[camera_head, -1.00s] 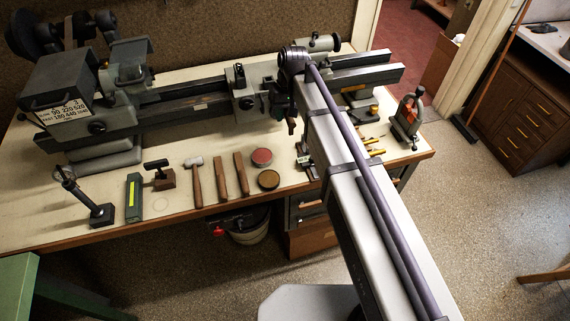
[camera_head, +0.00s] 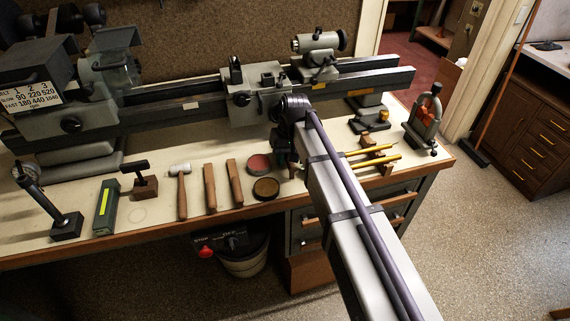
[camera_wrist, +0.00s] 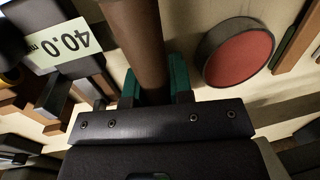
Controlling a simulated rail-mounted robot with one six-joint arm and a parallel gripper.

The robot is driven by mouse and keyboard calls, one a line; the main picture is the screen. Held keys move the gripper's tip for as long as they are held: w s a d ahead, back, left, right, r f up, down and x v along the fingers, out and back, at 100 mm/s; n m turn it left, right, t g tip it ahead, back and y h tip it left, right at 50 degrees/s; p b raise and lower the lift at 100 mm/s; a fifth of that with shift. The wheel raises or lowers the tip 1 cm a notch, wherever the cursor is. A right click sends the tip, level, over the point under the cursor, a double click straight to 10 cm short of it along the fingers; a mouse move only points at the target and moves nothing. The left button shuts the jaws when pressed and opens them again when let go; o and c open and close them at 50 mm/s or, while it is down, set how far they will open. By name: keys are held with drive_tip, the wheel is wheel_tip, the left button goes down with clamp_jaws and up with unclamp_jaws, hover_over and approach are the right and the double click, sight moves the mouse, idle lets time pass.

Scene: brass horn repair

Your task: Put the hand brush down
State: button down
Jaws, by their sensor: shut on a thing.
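My gripper (camera_wrist: 155,85) has teal fingers shut on a brown, rounded handle, taken to be the hand brush (camera_wrist: 136,40), in the wrist view. The handle runs up out of the top of that view, so the rest of the brush is hidden. In the head view my gripper (camera_head: 284,150) is over the workbench (camera_head: 230,205), right of the two round tins, mostly hidden by my own arm. I cannot tell whether the brush touches the bench.
A red-topped tin (camera_wrist: 238,54) is right of the handle; a block labelled 40.0 (camera_wrist: 57,46) is left. A mallet (camera_head: 181,190) and wooden pieces (camera_head: 210,188) lie left of the tins. The lathe (camera_head: 250,100) stands behind; yellow-handled tools (camera_head: 375,160) rest right of my arm.

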drive_tip(key=c, duration=1.5)
unclamp_jaws()
drive_tip(key=shift+f, duration=0.1)
drive_tip(key=o, duration=0.5)
wheel_tip(320, 180, up, 13)
drive_tip(key=w+d+p, duration=0.1)
drive_tip(key=d+p, duration=0.1)
drive_tip(key=p, duration=1)
drive_tip(key=s+d+m, duration=0.1)
drive_tip(key=s+d, duration=0.4)
drive_tip(key=s, duration=0.1)
drive_tip(key=s+d+m+h, duration=0.1)
drive_tip(key=s+d, duration=0.5)
drive_tip(key=s+d+f+m+t, duration=0.1)
drive_tip(key=s+d, duration=0.4)
drive_tip(key=s, duration=0.2)
drive_tip(key=shift+d+m+h, duration=0.3)
drive_tip(key=shift+d, duration=0.1)
